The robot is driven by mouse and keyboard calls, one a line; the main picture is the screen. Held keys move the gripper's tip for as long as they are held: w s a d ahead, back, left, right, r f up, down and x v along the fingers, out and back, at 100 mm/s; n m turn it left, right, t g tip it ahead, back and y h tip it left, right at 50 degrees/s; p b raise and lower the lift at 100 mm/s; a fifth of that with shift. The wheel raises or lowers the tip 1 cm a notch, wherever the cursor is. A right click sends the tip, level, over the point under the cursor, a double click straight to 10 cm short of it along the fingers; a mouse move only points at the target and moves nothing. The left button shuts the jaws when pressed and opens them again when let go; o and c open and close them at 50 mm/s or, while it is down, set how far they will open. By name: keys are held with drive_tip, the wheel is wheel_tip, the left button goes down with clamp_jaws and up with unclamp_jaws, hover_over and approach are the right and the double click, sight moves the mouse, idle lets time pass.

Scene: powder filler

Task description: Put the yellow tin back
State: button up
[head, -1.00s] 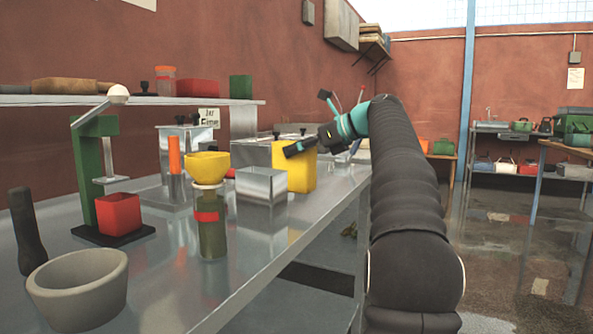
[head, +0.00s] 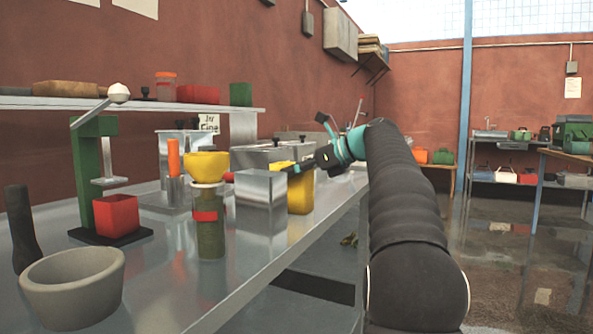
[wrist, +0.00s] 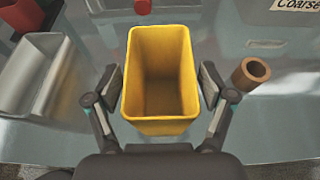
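The yellow tin (head: 301,193) is upright, open-topped and looks empty inside. In the head view it is at the far part of the metal bench, partly hidden behind a metal box. My gripper (head: 298,167) is at its upper part. In the wrist view the tin (wrist: 160,122) sits between my gripper's two fingers (wrist: 160,87), one close along each side.
The metal box (head: 262,187) stands just left of the tin. A brown tube (wrist: 250,74) stands right of it in the wrist view. A yellow bowl (head: 207,165) on a jar, a red cup (head: 117,213) and a grey bowl (head: 73,287) are nearer.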

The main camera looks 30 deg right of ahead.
idle(0.3)
drive_tip(key=p+v, duration=0.2)
drive_tip(key=v, duration=1)
drive_tip(key=shift+r, duration=0.15)
